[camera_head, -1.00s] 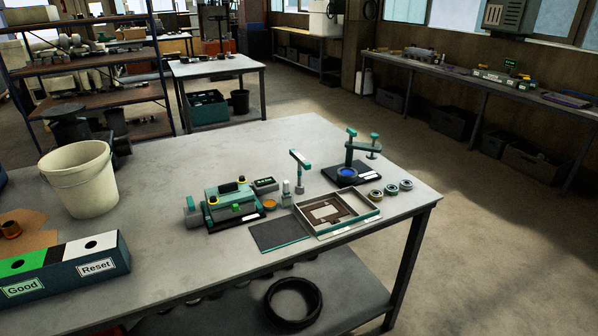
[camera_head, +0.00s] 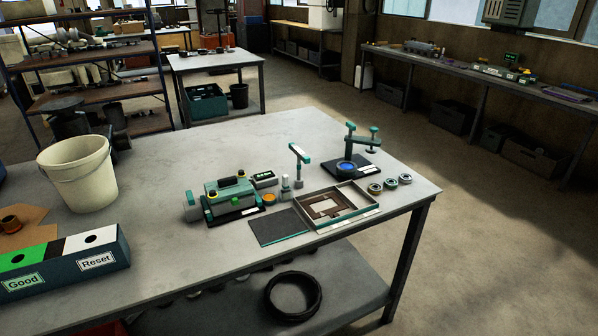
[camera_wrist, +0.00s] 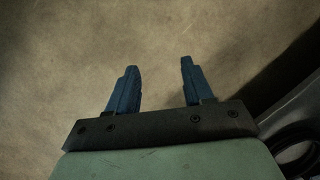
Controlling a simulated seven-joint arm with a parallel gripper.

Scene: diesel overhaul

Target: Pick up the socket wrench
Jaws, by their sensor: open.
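I cannot make out a socket wrench for certain in either view. On the workbench (camera_head: 160,160) in the head view is a T-shaped tool with a teal bar (camera_head: 299,153) standing upright near the back middle; I cannot tell what it is. My gripper (camera_wrist: 158,68) shows only in the wrist view. Its two blue fingers are apart with nothing between them, over bare brown floor. It is not in the head view.
The bench holds a teal fixture (camera_head: 226,196), a shallow framed tray (camera_head: 337,209), a dark mat (camera_head: 280,228), a press-like stand (camera_head: 346,168), several small rings (camera_head: 390,184), a cream bucket (camera_head: 78,175) and a Good/Reset box (camera_head: 62,268). The bench's front middle is clear.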

